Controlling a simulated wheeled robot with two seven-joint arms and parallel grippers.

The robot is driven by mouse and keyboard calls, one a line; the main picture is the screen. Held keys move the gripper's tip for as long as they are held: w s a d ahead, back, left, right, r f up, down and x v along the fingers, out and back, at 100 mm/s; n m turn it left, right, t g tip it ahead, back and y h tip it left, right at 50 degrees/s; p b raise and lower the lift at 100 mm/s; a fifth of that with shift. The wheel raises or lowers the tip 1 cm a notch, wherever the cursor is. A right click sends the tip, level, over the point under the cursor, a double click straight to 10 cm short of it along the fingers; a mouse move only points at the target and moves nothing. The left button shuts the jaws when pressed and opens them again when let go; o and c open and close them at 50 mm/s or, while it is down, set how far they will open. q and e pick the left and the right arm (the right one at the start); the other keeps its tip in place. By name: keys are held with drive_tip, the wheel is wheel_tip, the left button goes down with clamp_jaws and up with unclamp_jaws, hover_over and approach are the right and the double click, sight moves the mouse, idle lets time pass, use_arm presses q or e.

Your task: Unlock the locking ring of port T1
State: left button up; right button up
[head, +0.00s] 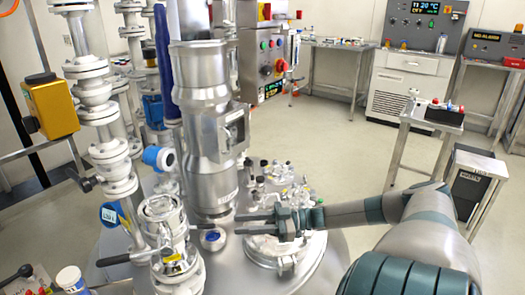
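My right gripper (237,225) reaches in from the right over the steel vessel top. Its two dark fingers point left and look parted, with nothing seen between them. They end near a small round fitting with a blue centre (212,238) and just right of a metal port assembly (162,212) with black-handled levers. No T1 label is readable, so I cannot tell which fitting is port T1 or whether its ring is locked. A flanged lid (283,250) lies partly hidden under the gripper. My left gripper is not in view.
A tall steel column (203,130) stands behind the gripper. White flanged piping (100,110) with a yellow box (52,105) rises at left. Small valves (280,175) crowd the vessel top behind the gripper. A control panel (268,60) stands beyond. Open floor lies behind at right.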

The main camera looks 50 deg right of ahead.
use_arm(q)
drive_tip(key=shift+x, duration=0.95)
use_arm(e)
drive_tip(key=v, duration=0.5)
drive_tip(key=shift+s+d, duration=0.15)
